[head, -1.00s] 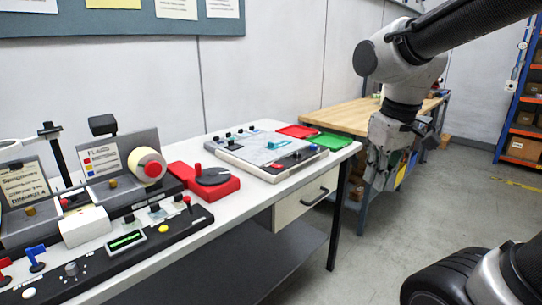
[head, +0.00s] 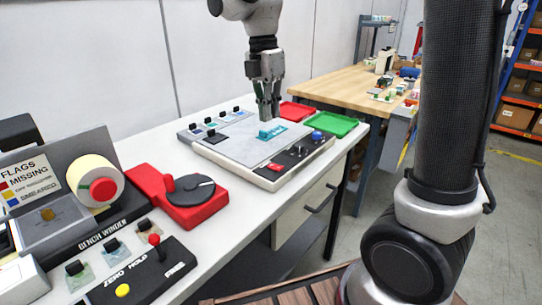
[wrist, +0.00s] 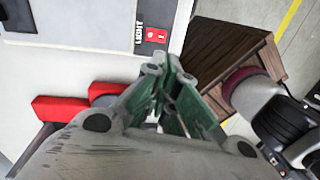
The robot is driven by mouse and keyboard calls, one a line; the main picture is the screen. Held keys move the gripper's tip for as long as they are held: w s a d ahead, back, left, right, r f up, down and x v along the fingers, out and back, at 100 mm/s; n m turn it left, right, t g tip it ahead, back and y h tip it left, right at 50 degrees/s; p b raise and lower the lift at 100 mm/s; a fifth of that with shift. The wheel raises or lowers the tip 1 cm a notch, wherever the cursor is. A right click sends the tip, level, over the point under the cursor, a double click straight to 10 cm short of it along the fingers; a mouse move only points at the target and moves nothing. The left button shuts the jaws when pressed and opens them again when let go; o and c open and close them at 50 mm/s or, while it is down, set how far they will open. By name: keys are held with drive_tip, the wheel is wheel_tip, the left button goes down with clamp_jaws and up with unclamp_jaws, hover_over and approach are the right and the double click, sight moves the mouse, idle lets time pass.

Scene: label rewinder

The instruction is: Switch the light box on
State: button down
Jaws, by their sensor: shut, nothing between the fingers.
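The light box (head: 225,152) is a pale grey panel unit on the white bench, with a dark control strip along its front right side. A small red switch (head: 275,167) sits on that strip. In the wrist view the red switch (wrist: 156,35) lies beside the word LIGHT at the top, beyond my fingertips; its on or off position is too small to tell. My gripper (head: 268,117) is shut and empty, pointing down over the far part of the light box near a teal piece (head: 272,132). In the wrist view its green-padded fingers (wrist: 166,80) meet, apart from the switch.
A red base with a dark dial (head: 190,193) and the bench winder (head: 75,215) stand left of the light box. Red (head: 297,111) and green (head: 331,123) trays lie behind and right. A blue knob (head: 317,135) is on the strip. A wooden table (head: 345,85) stands beyond.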

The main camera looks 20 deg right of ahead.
sight(273, 171)
drive_tip(key=shift+s+n, duration=0.15)
drive_tip(key=shift+n, duration=0.55)
drive_tip(key=f, duration=0.4)
drive_tip(key=s+f, duration=0.1)
drive_tip(key=f, duration=0.4)
drive_tip(key=d+f, duration=0.1)
drive_tip(key=f, duration=0.4)
drive_tip(key=shift+s, duration=0.25)
drive_tip(key=shift+s+d+f, duration=0.1)
drive_tip(key=shift+f, duration=0.15)
drive_tip(key=shift+w+a+r, duration=0.25)
drive_tip(key=shift+w+a, duration=0.15)
drive_tip(key=shift+w, duration=0.25)
